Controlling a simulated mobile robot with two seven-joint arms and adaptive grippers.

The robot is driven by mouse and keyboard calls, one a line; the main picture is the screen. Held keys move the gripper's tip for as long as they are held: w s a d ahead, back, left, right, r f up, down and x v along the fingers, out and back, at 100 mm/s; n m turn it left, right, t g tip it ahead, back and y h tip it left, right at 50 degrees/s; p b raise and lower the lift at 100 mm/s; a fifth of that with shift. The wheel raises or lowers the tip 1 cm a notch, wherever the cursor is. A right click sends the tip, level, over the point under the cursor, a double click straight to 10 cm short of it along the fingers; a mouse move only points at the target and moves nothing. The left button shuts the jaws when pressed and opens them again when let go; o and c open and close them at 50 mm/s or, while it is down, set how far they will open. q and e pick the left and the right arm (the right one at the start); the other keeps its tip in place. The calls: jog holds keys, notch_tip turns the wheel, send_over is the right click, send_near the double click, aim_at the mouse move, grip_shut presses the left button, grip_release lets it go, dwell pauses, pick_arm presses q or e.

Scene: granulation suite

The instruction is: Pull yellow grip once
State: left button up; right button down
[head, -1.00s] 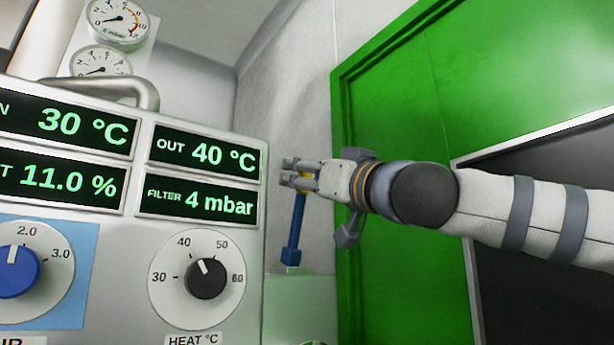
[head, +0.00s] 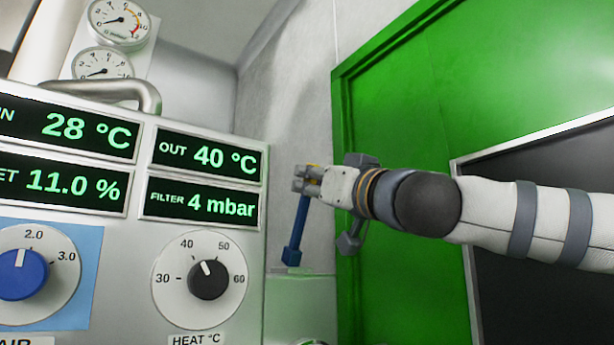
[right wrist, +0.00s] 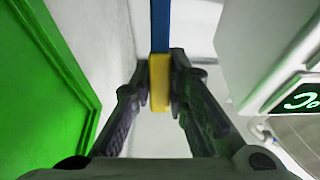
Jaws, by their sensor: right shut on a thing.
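The yellow grip (right wrist: 160,82) sits at the end of a blue lever (head: 298,228) beside the control panel. In the right wrist view it lies between the two fingers of my right gripper (right wrist: 160,85), which is shut on it. In the head view my right gripper (head: 310,180) covers most of the grip, and only a bit of yellow shows at its top. The blue lever leans slightly to the right as it rises from its base. My left gripper is not in view.
The control panel (head: 140,235) with displays and dials stands close to the left of my right gripper. A green door frame (head: 400,80) is behind my right arm. A pale green block (head: 300,300) is below the lever.

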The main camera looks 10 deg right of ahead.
jog(key=shift+s+d+f, duration=0.25)
jog(key=shift+s+f, duration=0.1)
jog(key=shift+s, duration=0.2)
jog(key=shift+s+d+f, duration=0.2)
jog(key=shift+s+f, duration=0.4)
jog(key=shift+s+d+f, duration=0.2)
jog(key=shift+s+f, duration=0.35)
jog(key=shift+s, duration=0.05)
jog(key=shift+s+d+f, duration=0.15)
jog(key=shift+s+f, duration=0.25)
jog(key=shift+f, duration=0.15)
jog(key=shift+s+d+f, duration=0.15)
jog(key=shift+s+f, duration=0.2)
jog(key=shift+f, duration=0.2)
